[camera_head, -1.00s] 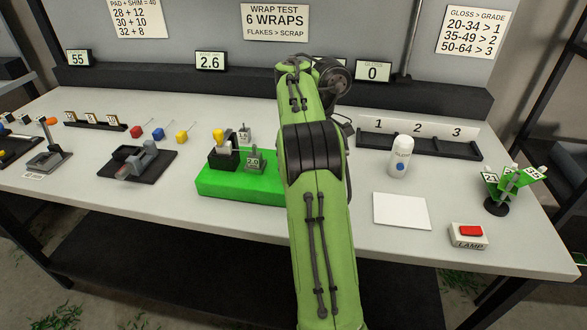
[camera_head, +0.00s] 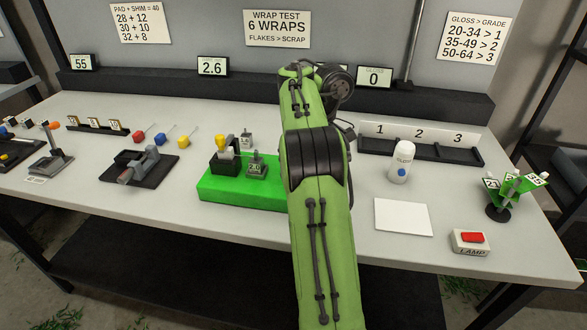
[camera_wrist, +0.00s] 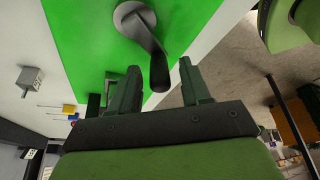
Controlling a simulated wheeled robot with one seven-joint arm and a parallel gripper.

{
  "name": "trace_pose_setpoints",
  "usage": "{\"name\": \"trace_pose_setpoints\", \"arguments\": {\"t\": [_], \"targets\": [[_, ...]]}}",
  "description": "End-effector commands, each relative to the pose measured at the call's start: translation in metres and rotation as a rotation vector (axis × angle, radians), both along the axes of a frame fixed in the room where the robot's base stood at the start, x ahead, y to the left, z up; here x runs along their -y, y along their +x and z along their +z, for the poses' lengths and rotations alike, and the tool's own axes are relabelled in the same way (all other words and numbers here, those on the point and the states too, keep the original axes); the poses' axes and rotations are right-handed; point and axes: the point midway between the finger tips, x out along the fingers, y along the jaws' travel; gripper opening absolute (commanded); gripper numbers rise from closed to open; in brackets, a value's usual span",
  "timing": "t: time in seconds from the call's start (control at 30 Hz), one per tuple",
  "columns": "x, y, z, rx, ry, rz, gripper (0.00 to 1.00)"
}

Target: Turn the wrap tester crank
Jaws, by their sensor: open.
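In the wrist view a dark grey crank (camera_wrist: 140,22) stands out from a bright green base (camera_wrist: 85,25). Its bent handle ends between my gripper's two fingers (camera_wrist: 160,63) in the picture. The fingers are apart, and I see no clear contact with the handle. My arm hides the crank and my gripper there. The wrap test sign (camera_head: 276,28) reads 6 wraps, flakes scrap.
A grey vise on a black plate (camera_head: 138,168) stands left of the green base. To the right are a white bottle (camera_head: 401,162), a white sheet (camera_head: 403,217), a lamp button (camera_head: 471,240) and a green card stand (camera_head: 510,192). The front table edge near the base is clear.

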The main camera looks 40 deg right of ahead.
Motion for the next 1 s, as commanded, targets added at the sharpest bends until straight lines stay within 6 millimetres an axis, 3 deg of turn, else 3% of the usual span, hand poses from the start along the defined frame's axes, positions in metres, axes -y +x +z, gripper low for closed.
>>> {"name": "trace_pose_setpoints", "arguments": {"t": [0.2,0.7,1.0], "targets": [[0.013,-0.005,0.042,0.001,0.000,-0.002,0.47],[0.044,-0.018,0.123,0.000,0.000,-0.003,0.47],[0.054,-0.022,0.144,-0.001,0.000,-0.002,0.47]]}}
